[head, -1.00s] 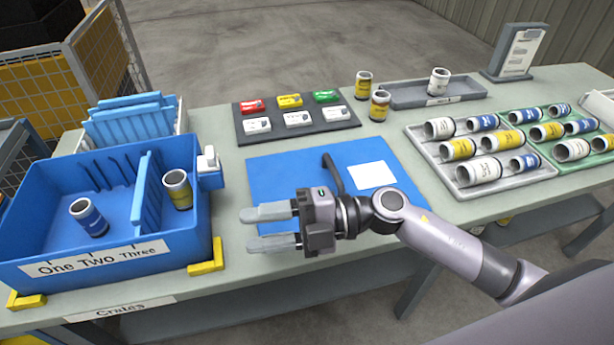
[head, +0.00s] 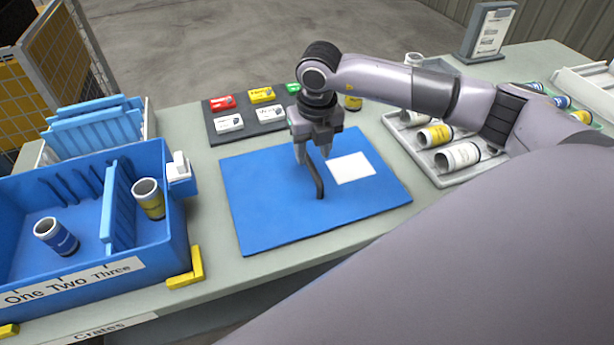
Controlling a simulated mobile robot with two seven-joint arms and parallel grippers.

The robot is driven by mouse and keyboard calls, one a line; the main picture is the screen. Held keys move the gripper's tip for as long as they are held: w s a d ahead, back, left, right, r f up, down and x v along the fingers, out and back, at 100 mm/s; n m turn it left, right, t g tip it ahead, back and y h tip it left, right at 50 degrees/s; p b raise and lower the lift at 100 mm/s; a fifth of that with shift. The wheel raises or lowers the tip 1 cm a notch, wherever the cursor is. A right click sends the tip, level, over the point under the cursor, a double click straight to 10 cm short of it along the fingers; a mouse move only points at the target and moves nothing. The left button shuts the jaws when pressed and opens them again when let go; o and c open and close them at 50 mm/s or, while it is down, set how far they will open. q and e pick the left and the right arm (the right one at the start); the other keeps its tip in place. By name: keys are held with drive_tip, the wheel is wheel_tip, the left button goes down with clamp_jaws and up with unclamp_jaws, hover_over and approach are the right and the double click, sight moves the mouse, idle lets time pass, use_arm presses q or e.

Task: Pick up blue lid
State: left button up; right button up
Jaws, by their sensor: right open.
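The blue lid (head: 262,208) lies flat on the grey-green table. It is a flat panel with a dark bar handle (head: 319,184) near its middle and a white label beside the handle. My right gripper (head: 312,160) points down over the lid, at the far end of the handle. Its two fingers are apart, one on each side of the handle's far end as seen here. I cannot tell whether they touch the handle or the lid. My left gripper is not in view.
A blue crate (head: 158,218) with a divider and two cans stands left of the lid. Blue panels (head: 95,125) stand behind it. A dark board (head: 244,135) with coloured and white blocks lies behind the lid. A tray of cans (head: 393,125) is at right, partly hidden by my arm.

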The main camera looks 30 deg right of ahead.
sight(311, 164)
wheel_tip(311, 164, down, 5)
drive_tip(key=shift+w+a+p, duration=0.1)
drive_tip(key=shift+a+p, duration=0.05)
drive_tip(key=shift+p, duration=0.25)
clamp_jaws()
drive_tip(key=shift+r, duration=0.1)
